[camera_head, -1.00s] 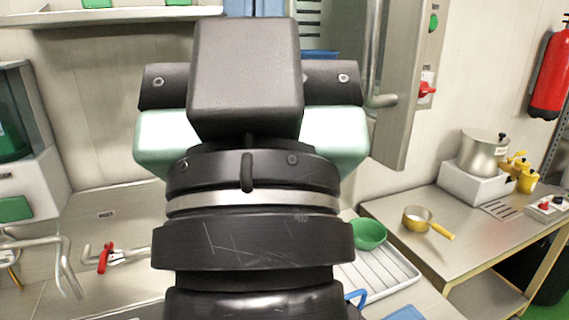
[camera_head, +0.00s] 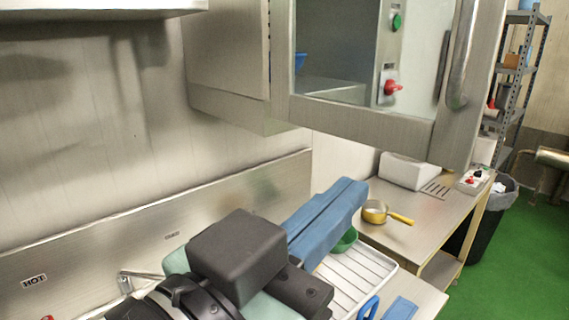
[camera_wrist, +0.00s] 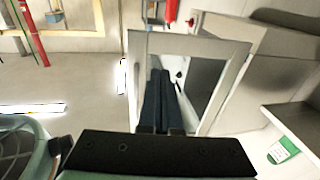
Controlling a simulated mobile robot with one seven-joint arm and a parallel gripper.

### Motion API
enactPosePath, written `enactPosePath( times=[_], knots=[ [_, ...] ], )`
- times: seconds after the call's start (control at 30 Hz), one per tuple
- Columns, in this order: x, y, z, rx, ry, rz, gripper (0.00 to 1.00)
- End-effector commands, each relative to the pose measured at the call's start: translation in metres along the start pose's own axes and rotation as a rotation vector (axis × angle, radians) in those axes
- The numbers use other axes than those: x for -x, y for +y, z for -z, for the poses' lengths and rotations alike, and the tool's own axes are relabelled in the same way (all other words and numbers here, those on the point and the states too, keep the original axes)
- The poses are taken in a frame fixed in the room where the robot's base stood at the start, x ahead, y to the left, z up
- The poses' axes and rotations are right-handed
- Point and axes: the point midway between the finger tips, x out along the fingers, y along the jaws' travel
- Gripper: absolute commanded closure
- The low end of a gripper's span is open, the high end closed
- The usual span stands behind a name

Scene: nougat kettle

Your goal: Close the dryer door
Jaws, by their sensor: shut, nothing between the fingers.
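The dryer (camera_head: 228,50) is a steel cabinet on the wall in the head view. Its steel-framed glass door (camera_head: 365,119) stands partly open, swung out toward me. A bar handle (camera_head: 460,62) is on the door's right side. A green button and a red knob (camera_head: 391,87) show through the glass. My gripper (camera_head: 354,188) has blue fingers, shut and empty, below the door and over the counter. In the wrist view, the fingers (camera_wrist: 160,74) point toward a framed glass panel (camera_wrist: 236,65), apparently the door. I cannot tell whether they touch it.
A white rack (camera_head: 375,268) and a green bowl (camera_head: 345,240) lie below my gripper. A side table (camera_head: 412,228) holds a yellow-handled pan (camera_head: 375,212) and a white box. A black bin (camera_head: 495,200) stands beyond it. Green floor is free at right.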

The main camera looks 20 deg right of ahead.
Motion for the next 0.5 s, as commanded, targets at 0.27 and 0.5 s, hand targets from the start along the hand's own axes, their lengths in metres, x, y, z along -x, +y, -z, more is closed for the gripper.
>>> enactPosePath(
  times=[0.27, 0.5],
  knots=[
    [0.002, 0.025, -0.016, -0.010, -0.070, -0.122, 1.00],
    [-0.039, 0.031, -0.016, -0.006, -0.071, -0.126, 1.00]
  ],
)
